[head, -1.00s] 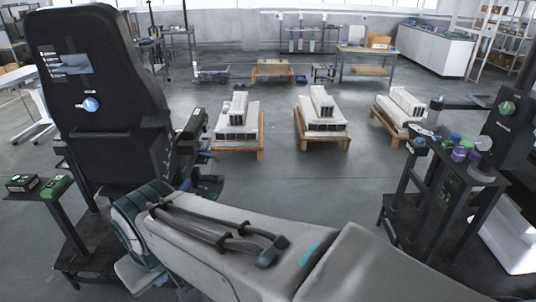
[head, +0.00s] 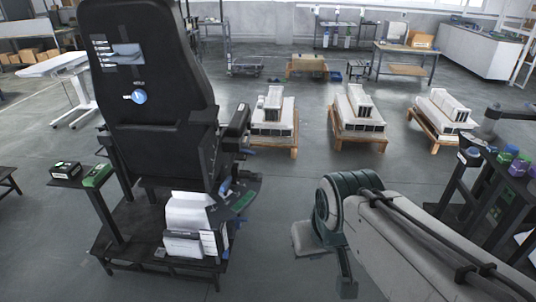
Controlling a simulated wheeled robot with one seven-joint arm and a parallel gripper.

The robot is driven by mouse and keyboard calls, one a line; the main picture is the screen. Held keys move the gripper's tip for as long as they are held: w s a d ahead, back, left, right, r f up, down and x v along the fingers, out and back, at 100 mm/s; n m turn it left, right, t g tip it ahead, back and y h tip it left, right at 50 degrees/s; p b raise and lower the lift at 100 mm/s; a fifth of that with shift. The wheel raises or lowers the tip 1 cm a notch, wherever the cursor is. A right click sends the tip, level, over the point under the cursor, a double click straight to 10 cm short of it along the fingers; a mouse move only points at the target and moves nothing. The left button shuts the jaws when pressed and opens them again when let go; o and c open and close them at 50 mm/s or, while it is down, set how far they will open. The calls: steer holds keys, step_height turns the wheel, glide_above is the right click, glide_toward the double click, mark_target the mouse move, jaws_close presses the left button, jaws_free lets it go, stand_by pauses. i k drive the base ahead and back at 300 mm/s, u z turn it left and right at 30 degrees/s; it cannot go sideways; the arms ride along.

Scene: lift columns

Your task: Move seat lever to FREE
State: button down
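A tall black seat (head: 155,80) stands at the left in the head view, its back turned to me. A round blue-and-white knob (head: 138,96) sits on a small panel on the seat back, with small lettering above it that I cannot read. Blue parts (head: 226,187) show low on the seat's right side; I cannot tell whether one is the seat lever, nor any FREE mark. My arm (head: 430,245), in pale grey with dark cables, reaches in from the lower right. My gripper's fingers cannot be made out.
A side shelf left of the seat holds a black box (head: 65,170) and a green box (head: 97,175). Pallets with white blocks (head: 272,113) stand beyond. A dark stand (head: 490,190) is at the right. Floor between seat and arm is clear.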

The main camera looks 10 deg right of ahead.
mark_target(245, 150)
steer(key=z, duration=0.25)
steer(key=i, duration=0.5)
steer(key=z, duration=0.55)
steer(key=i, duration=1.45)
steer(key=u, duration=0.9)
steer(key=i, duration=0.8)
steer(key=u, duration=0.6)
